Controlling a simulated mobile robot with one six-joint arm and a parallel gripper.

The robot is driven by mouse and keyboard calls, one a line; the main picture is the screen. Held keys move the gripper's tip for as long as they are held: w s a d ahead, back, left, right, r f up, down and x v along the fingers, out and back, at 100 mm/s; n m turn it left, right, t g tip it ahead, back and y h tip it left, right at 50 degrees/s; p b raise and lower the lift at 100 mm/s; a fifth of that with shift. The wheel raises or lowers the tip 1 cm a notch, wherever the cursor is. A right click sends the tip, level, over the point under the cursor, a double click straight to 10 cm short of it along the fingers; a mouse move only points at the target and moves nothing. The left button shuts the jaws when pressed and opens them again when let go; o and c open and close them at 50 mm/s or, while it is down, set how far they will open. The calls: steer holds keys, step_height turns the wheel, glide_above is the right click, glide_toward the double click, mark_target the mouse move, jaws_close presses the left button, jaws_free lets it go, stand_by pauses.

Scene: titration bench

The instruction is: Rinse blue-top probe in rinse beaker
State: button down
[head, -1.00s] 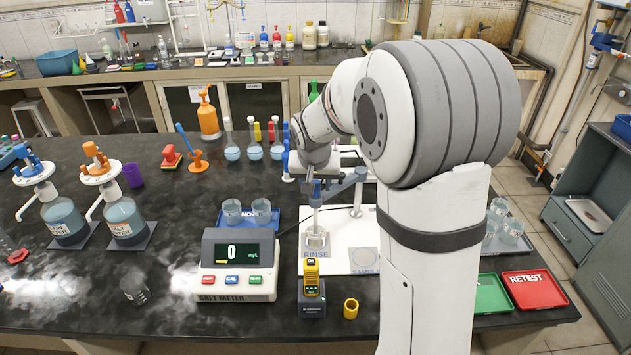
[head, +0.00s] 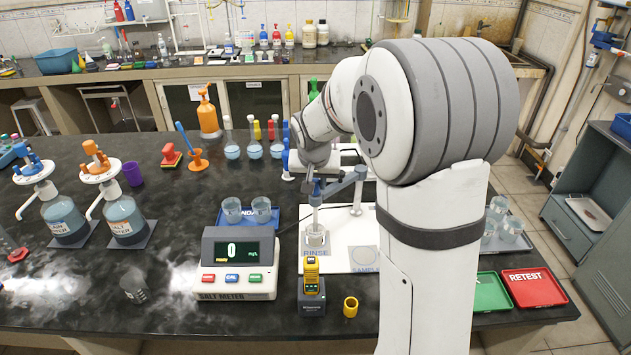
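My gripper (head: 314,184) points down at the top of a slim upright probe (head: 315,212), left of the arm's elbow. The probe's top is largely hidden by the fingers and a blue-grey holder arm (head: 345,182), so its colour and the grip are unclear. The probe's lower end is at the rinse beaker (head: 315,240), a small clear beaker on the RINSE mark of a white board (head: 340,262). I cannot tell how deep the tip sits in it.
The salt meter (head: 236,262) reads 0, with a yellow handheld meter (head: 311,275) to its right. A blue tray with two beakers (head: 247,212) stands behind. Green (head: 490,293) and red RETEST (head: 535,289) trays lie right. Two dispenser bottles (head: 124,222) stand left.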

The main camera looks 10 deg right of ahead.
step_height(320, 180, up, 7)
steer(key=shift+r+p, duration=0.1)
steer(key=shift+p, duration=1.1)
steer(key=shift+w+r, duration=0.1)
steer(key=shift+w, duration=0.05)
steer(key=c, duration=1.5)
jaws_free()
steer(key=shift+r, duration=0.1)
steer(key=shift+o, duration=1.3)
steer(key=b+v, duration=0.1)
steer(key=v, duration=0.6)
steer(key=shift+s+r, duration=0.25)
steer(key=shift+s, duration=0.05)
